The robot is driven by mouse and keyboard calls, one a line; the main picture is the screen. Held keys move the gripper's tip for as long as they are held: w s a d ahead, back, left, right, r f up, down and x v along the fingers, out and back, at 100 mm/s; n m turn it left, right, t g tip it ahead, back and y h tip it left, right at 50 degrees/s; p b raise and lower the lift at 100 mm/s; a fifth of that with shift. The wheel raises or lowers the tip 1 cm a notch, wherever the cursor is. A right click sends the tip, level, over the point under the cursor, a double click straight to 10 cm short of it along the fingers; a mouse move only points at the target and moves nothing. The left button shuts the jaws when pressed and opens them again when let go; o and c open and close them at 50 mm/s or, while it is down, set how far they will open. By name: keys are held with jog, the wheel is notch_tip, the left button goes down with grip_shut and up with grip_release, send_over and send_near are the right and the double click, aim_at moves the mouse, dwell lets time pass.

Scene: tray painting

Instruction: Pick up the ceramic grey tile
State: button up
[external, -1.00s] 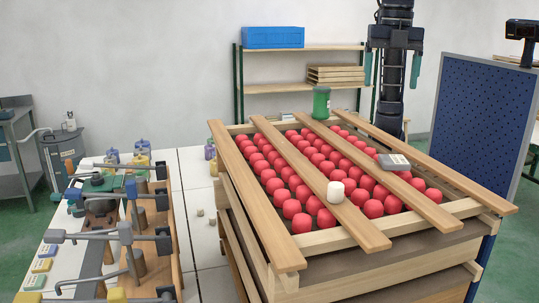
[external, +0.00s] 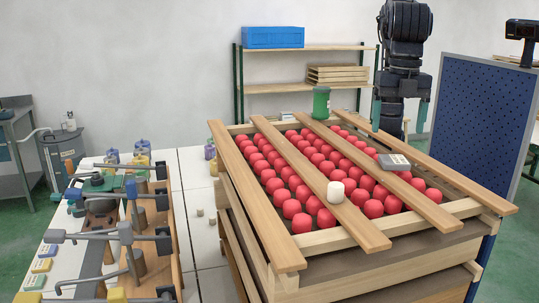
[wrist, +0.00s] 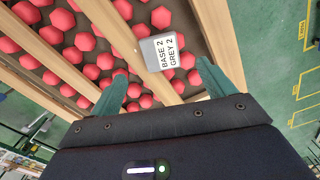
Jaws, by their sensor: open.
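The grey tile (external: 394,162) is a flat grey block with a white label. My gripper (external: 400,116) is open and empty behind the far side of the crate in the external view. In the wrist view the two green fingers (wrist: 161,74) are spread apart, with the tile ahead of the gap and not between them.
Several long wooden slats (external: 235,180) lie across the crate (external: 275,288) of red balls (external: 292,208). A blue perforated panel (external: 480,120) stands to the right.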

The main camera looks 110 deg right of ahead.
aim_at(394, 159)
jog(key=shift+a+f, duration=0.15)
jog(key=shift+f, duration=1.75)
jog(key=shift+a+f, duration=0.1)
jog(key=shift+f, duration=1.75)
jog(key=c, duration=1.1)
